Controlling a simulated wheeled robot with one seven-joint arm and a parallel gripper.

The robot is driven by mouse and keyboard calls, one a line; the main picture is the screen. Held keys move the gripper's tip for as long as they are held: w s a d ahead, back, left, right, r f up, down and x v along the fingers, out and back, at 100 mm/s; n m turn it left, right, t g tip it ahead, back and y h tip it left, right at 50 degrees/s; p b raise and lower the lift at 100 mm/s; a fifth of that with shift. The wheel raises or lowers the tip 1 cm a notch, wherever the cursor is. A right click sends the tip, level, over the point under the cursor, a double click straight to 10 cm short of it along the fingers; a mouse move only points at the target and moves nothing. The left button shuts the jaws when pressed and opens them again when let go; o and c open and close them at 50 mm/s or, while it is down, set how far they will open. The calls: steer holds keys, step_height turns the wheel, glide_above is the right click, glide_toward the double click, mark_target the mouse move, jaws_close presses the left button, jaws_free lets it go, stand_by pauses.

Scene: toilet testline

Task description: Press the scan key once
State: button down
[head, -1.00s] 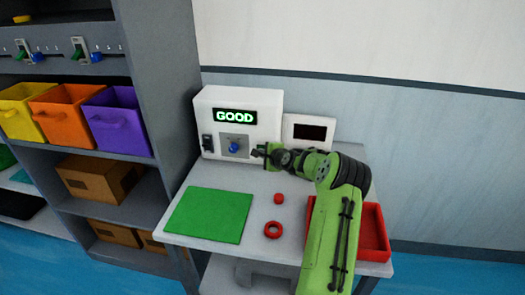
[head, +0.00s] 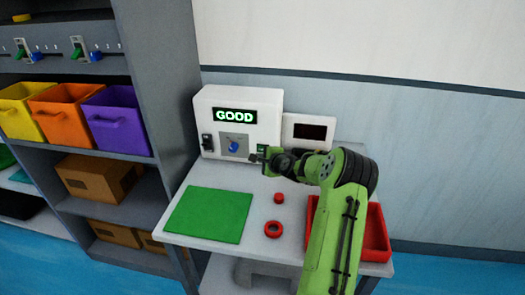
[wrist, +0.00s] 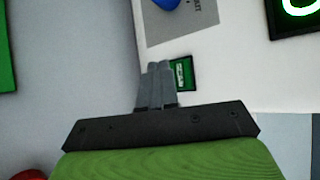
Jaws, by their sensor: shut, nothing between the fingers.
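The scan key, a small green key with a pale label, shows on the white machine's front in the wrist view (wrist: 184,73) and above my gripper in the head view (head: 262,148). The white machine (head: 270,105) has a lit GOOD display (head: 235,116) and a blue knob (head: 234,146) on a grey plate. My gripper (head: 254,158) is in front of the machine's lower right. Its fingers are shut and empty. In the wrist view the fingertips (wrist: 159,68) overlap the key's left edge. I cannot tell whether they touch it.
A white box with a dark screen (head: 310,131) stands right of the machine. A green mat (head: 208,215), a red ring (head: 273,229) and a small red piece (head: 279,198) lie on the table. A red tray (head: 376,240) is at the right, partly behind my arm.

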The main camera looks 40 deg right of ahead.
steer(key=shift+s+a, duration=0.6)
steer(key=shift+a, duration=0.15)
steer(key=shift+s+a, duration=0.55)
steer(key=shift+a, duration=0.2)
